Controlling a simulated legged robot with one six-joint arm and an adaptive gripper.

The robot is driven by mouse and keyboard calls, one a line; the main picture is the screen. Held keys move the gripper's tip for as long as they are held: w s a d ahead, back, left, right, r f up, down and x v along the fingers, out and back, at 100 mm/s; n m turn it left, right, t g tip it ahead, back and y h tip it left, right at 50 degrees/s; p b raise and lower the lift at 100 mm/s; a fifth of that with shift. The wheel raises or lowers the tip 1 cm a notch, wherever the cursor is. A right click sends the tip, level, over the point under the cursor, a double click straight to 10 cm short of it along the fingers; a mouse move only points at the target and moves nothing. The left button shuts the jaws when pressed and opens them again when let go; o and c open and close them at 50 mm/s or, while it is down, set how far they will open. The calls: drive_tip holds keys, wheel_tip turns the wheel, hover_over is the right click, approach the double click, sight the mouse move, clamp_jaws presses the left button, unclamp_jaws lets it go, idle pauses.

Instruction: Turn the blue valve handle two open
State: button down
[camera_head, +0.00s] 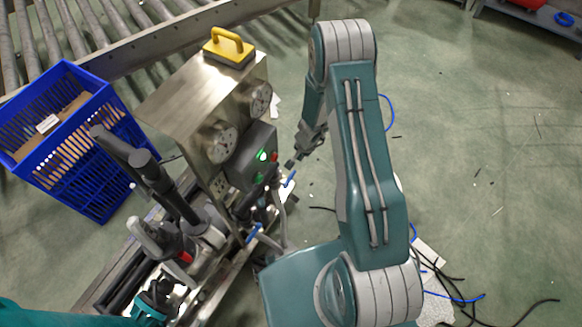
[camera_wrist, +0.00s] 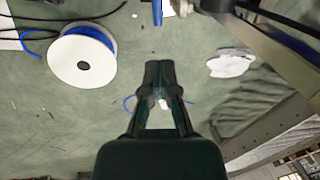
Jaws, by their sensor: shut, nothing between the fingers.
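Two small blue valve handles show low on the right side of the steel machine in the head view: one nearer my gripper (camera_head: 291,178), and one lower and to the left (camera_head: 253,233). I cannot tell which is number two. My gripper (camera_head: 289,163) is shut and empty, close beside the upper handle. In the wrist view a blue handle (camera_wrist: 157,12) stands at the top edge, ahead of my shut fingertips (camera_wrist: 159,64), with a visible gap between. Whether the handle is open or closed is hard to tell.
The steel machine (camera_head: 190,95) with gauges, a lit green button and a yellow-handled block (camera_head: 229,47) on top stands left of my arm. A blue crate (camera_head: 70,140) is farther left. A white spool (camera_wrist: 82,56) and cables lie on the floor. Open floor lies right.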

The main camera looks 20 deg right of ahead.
sight(295, 173)
drive_tip(key=f, duration=0.4)
drive_tip(key=w+a+f, duration=0.1)
drive_tip(key=f, duration=0.4)
drive_tip(key=w+f, duration=0.1)
drive_tip(key=f, duration=0.4)
drive_tip(key=shift+a, duration=0.2)
drive_tip(key=shift+w+d+f+g+y, duration=0.1)
drive_tip(key=shift+d+f+g+y, duration=0.1)
drive_tip(key=shift+f+g+y, duration=0.5)
drive_tip(key=shift+g+y, duration=0.3)
drive_tip(key=shift+d+f+m+g+y, duration=0.1)
drive_tip(key=shift+f+m+g+y, duration=0.2)
drive_tip(key=shift+f+g+y, duration=0.7)
drive_tip(key=shift+s+d+x, duration=0.1)
drive_tip(key=shift+s+x, duration=0.1)
drive_tip(key=shift+x, duration=1.15)
drive_tip(key=shift+s+d+x, duration=0.15)
drive_tip(key=shift+s+x, duration=0.05)
drive_tip(key=shift+x, duration=1.15)
drive_tip(key=shift+a, duration=0.1)
